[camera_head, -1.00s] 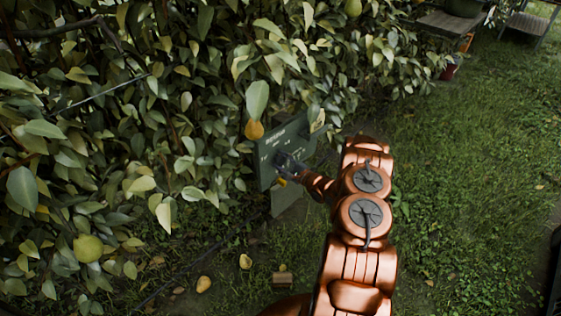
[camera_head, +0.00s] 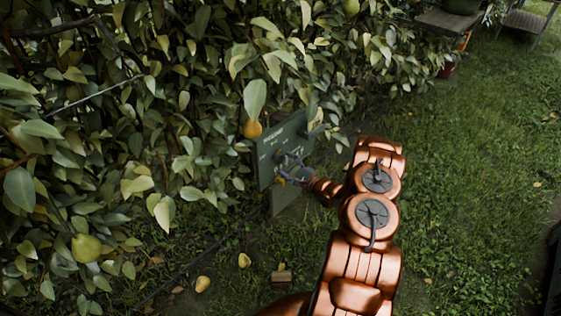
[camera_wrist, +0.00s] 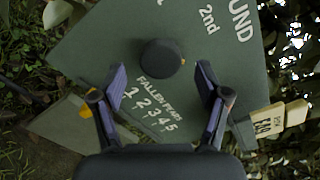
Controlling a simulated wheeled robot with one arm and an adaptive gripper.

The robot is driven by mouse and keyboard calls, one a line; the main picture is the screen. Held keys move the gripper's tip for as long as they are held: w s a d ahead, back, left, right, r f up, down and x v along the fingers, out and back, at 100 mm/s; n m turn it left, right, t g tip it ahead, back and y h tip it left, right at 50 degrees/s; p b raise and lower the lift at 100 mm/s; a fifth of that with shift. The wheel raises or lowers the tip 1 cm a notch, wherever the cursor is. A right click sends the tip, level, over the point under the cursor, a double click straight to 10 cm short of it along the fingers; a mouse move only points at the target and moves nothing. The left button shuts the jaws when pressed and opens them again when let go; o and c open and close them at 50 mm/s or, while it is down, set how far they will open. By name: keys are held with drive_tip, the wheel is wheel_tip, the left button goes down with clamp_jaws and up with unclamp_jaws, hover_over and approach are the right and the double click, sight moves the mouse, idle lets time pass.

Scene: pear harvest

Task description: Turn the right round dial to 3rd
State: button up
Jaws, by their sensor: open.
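The green panel (camera_head: 273,165) stands upright against the hedge, with white lettering too small to read in the head view. In the wrist view the panel (camera_wrist: 110,45) carries a dark round dial (camera_wrist: 160,58), with "2nd" printed beside it and "FALLEN PEARS 1 2 3 4 5" below. Contact is not clear. In the head view my gripper (camera_head: 286,170) is at the panel's face.
Dense foliage surrounds the panel on the left and behind. A yellow pear (camera_head: 253,130) hangs close to the panel's top left. Pale labelled tags (camera_wrist: 268,122) show beside the panel. Open grass lies to the right.

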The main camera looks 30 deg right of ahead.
drive_tip(key=v, duration=0.7)
drive_tip(key=shift+s, duration=0.35)
drive_tip(key=shift+d, duration=0.1)
